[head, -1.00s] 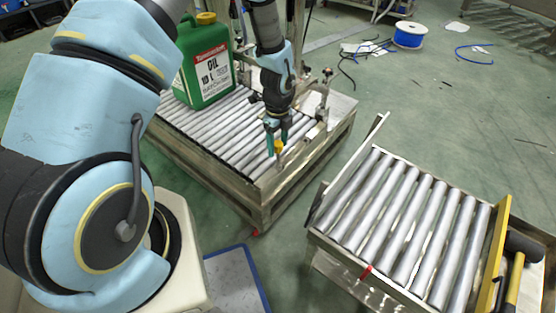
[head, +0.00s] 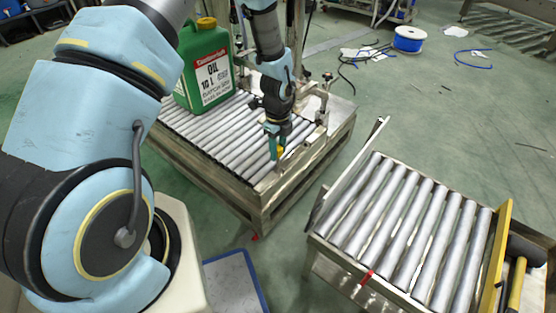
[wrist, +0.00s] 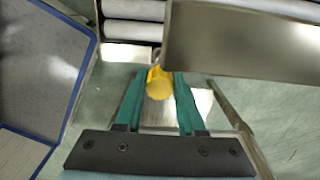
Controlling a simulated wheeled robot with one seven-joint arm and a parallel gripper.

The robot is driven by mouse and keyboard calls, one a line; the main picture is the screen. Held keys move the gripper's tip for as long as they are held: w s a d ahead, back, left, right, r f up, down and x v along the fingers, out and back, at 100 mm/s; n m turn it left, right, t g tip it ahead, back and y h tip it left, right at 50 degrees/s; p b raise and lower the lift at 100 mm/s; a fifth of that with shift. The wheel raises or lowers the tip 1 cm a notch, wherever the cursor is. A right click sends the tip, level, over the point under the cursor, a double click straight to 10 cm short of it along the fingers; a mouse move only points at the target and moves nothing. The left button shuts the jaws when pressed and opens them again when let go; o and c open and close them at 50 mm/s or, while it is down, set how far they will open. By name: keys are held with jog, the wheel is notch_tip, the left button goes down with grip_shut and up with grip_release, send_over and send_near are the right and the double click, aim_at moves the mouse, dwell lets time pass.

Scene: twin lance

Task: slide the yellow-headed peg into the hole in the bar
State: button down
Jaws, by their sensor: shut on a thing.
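My gripper (head: 279,153) is shut on the yellow-headed peg (head: 281,151) over the near right edge of the far roller table. In the wrist view the peg's round yellow head (wrist: 160,88) sits between the green fingers of my gripper (wrist: 158,78). Its shaft is mostly hidden below the head. A grey metal bar (wrist: 245,42) fills the upper right of the wrist view, just beside the peg head. In the head view the bar (head: 297,158) runs along the right edge of the table. I cannot see the hole or tell whether the peg touches the bar.
A green oil can (head: 203,68) stands at the back of the roller table (head: 205,168). A metal fitting (head: 322,92) stands behind the bar. A second roller table (head: 405,230) is at right, with a gap of floor between. A blue-rimmed panel (head: 235,285) lies below.

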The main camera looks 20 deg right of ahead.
jog(key=shift+r+p, duration=0.65)
jog(key=shift+r, duration=0.05)
dwell(0.7)
jog(key=shift+r+p, duration=2.1)
jog(key=shift+r, duration=0.4)
jog(key=w+d+r+p, duration=0.1)
jog(key=w+d+r, duration=0.1)
jog(key=w+d, duration=0.2)
jog(key=w+d+r, duration=0.2)
jog(key=w+d, duration=0.1)
jog(key=d, duration=0.7)
jog(key=shift+w+p, duration=0.35)
jog(key=shift+w, duration=0.05)
jog(key=shift+f, duration=0.15)
jog(key=shift+f+b, duration=1.6)
jog(key=shift+f, duration=1.2)
jog(key=shift+f+b, duration=1.05)
jog(key=shift+f, duration=0.75)
